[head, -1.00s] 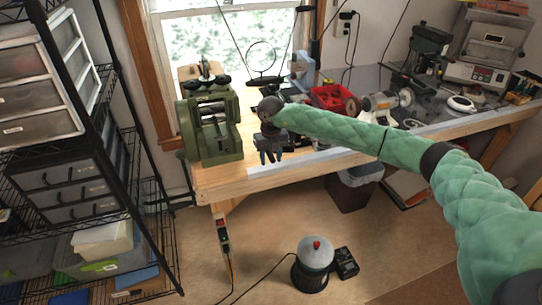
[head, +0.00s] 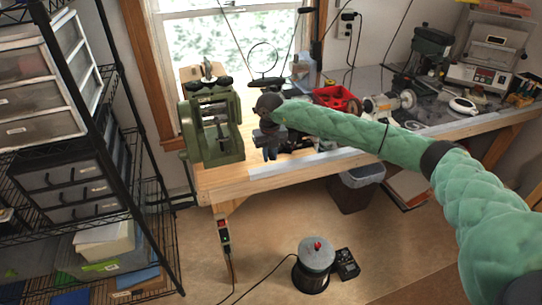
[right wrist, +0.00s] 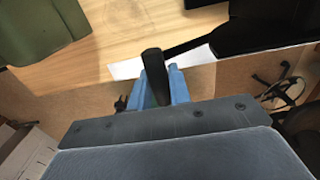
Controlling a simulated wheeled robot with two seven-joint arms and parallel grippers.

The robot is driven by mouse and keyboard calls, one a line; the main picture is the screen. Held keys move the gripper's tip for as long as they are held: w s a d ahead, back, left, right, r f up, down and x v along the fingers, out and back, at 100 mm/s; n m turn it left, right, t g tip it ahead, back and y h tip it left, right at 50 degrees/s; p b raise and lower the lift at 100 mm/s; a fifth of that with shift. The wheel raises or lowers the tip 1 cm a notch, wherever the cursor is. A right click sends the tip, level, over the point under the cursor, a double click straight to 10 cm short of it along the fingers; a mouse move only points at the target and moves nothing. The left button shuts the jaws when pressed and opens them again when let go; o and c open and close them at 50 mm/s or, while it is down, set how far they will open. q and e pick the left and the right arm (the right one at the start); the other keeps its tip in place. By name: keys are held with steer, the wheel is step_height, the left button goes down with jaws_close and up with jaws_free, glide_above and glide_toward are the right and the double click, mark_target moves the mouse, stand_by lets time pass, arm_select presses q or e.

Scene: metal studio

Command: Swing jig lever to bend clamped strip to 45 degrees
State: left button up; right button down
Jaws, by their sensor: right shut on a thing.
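My right gripper (head: 270,150) is over the front edge of the wooden bench, just right of the green rolling mill. In the right wrist view its blue jaws (right wrist: 180,86) are shut on an upright black handle (right wrist: 153,64), which I take to be the jig lever's grip. A dark bar runs right from near the handle to a black body (right wrist: 272,27), probably the jig. In the head view my arm and gripper cover most of the jig. I cannot make out the clamped strip or its bend angle. My left gripper is not in view.
The green rolling mill (head: 226,145) stands close on the left. A red bin (head: 338,99) and a bench motor (head: 390,103) are farther right on the bench (head: 222,183). A pale strip (head: 310,163) runs along the front edge. A grey canister (head: 316,254) is on the floor.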

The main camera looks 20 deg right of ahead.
steer(key=shift+r, duration=0.1)
steer(key=shift+a+r, duration=0.25)
steer(key=shift+r, duration=0.8)
steer(key=shift+r+p, duration=0.3)
steer(key=shift+r, duration=0.75)
